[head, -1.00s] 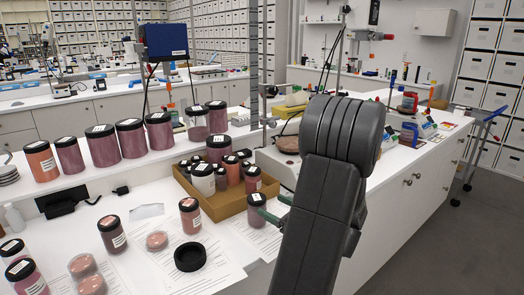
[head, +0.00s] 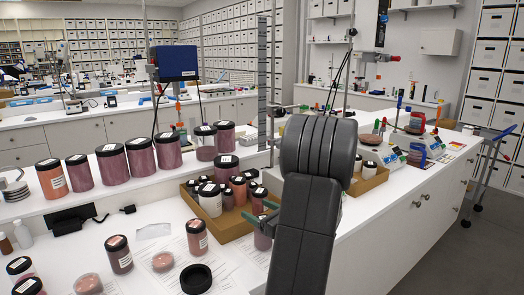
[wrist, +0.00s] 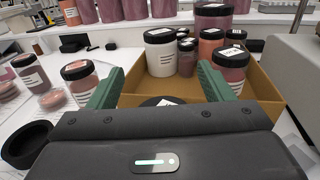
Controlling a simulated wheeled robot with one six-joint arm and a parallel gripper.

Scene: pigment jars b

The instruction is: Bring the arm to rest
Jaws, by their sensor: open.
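My gripper (wrist: 160,88) is open. Its two green fingers stand apart in the wrist view, and it holds nothing that I can see. A dark jar lid with a white label (wrist: 158,101) shows low between the fingers, mostly hidden by the gripper body. In the head view my gripper (head: 266,214) is partly hidden behind my dark arm. It is close to a dark-lidded jar (head: 262,240) at the front corner of the brown cardboard box (head: 234,231). I cannot tell whether the fingers touch that jar.
The box holds several jars, including a white one (wrist: 161,55). Loose jars (head: 119,256), a black ring (head: 196,279) and papers lie on the white bench left of the gripper. Large jars (head: 112,166) line the back. A second box (head: 368,184) stands right of my arm.

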